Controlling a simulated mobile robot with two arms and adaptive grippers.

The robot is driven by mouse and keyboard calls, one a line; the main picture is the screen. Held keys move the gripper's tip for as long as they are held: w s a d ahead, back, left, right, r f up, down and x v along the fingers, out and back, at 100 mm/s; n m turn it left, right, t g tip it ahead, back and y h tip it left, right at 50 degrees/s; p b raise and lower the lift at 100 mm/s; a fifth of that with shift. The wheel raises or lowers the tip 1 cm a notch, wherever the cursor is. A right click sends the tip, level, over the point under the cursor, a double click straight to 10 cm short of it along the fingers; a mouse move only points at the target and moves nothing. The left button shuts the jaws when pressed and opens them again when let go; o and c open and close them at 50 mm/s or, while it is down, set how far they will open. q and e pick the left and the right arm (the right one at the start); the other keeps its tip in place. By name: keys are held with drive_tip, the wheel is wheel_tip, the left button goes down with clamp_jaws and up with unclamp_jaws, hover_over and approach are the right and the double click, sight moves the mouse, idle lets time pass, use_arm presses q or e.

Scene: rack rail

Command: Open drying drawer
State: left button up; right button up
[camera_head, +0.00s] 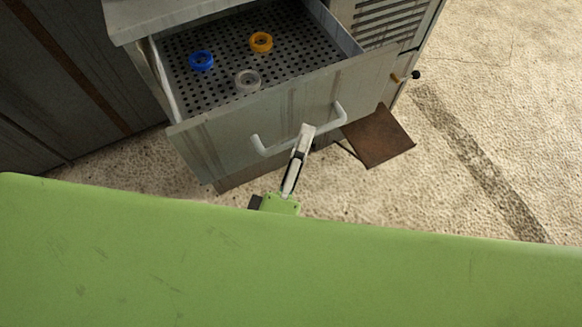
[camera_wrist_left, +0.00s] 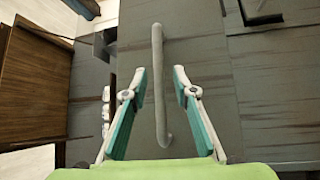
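The drying drawer (camera_head: 200,140) is a grey metal drawer that stands pulled out from its cabinet, with a perforated floor inside. Its pale bar handle (camera_head: 272,150) runs across the front; the bar also shows upright in the left wrist view (camera_wrist_left: 158,60). My left gripper (camera_head: 306,132) is at the handle, near the middle of the bar. In the left wrist view its two fingers (camera_wrist_left: 160,72) are spread, with the bar between them and a gap on each side. My right gripper is in neither view.
A blue ring (camera_head: 201,60), an orange ring (camera_head: 261,42) and a whitish ring (camera_head: 247,79) lie in the drawer. Speckled floor (camera_head: 490,90) is clear on the right.

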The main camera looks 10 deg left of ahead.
use_arm(q)
drive_tip(key=v, duration=1)
drive_tip(key=shift+s, duration=0.1)
